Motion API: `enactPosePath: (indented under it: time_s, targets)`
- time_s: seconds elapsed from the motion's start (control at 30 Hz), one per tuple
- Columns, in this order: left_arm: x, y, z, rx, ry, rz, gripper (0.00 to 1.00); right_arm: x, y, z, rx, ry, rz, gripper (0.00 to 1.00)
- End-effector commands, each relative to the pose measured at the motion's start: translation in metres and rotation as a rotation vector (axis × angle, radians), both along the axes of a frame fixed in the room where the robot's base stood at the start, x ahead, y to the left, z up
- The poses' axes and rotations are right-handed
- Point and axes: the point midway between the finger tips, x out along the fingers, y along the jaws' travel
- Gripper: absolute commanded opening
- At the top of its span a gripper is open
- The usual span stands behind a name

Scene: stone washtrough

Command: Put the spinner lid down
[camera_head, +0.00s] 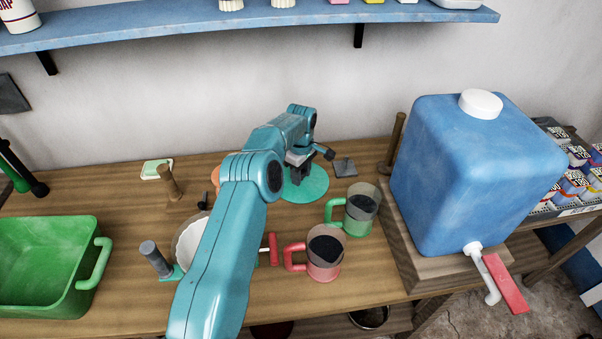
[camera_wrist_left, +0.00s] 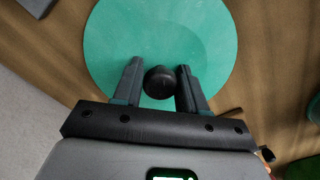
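The spinner lid, a flat teal disc with a dark round knob, appears to lie flat on the wooden table near the wall (camera_head: 312,190). In the left wrist view the lid (camera_wrist_left: 205,40) fills the top middle. My left gripper (camera_head: 299,172) is just above it. In the left wrist view the two fingers of my left gripper (camera_wrist_left: 160,70) stand on either side of the knob (camera_wrist_left: 160,82), apart, with narrow gaps beside it. A white bowl (camera_head: 187,245) stands partly hidden behind my left arm. My right gripper is out of view.
A red-handled mug (camera_head: 323,262) and a green-handled mug (camera_head: 359,215) stand right of my arm. A green basin (camera_head: 45,260) is at left, a blue water container (camera_head: 470,170) at right. Wooden pegs (camera_head: 170,183) and a dark grey square (camera_head: 345,168) are near the lid.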

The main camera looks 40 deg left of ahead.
Motion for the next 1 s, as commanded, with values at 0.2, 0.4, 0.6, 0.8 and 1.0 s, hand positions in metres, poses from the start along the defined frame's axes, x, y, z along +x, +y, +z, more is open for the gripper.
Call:
enactPosePath:
  time_s: [0.2,0.4,0.6,0.8,1.0]
  targets:
    - [0.0,0.0,0.0,0.0,0.001,0.0,0.6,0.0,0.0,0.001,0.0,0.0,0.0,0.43]
    - [0.0,0.0,0.005,0.0,0.001,0.0,0.6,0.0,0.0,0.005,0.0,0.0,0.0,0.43]
    - [0.001,0.0,0.036,0.003,-0.006,0.0,0.6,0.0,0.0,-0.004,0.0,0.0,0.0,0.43]
    - [0.001,0.0,0.085,0.002,-0.004,0.001,0.6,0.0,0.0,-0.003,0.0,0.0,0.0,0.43]
    - [0.0,0.0,0.118,0.001,0.0,0.0,0.6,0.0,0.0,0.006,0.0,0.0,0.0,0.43]
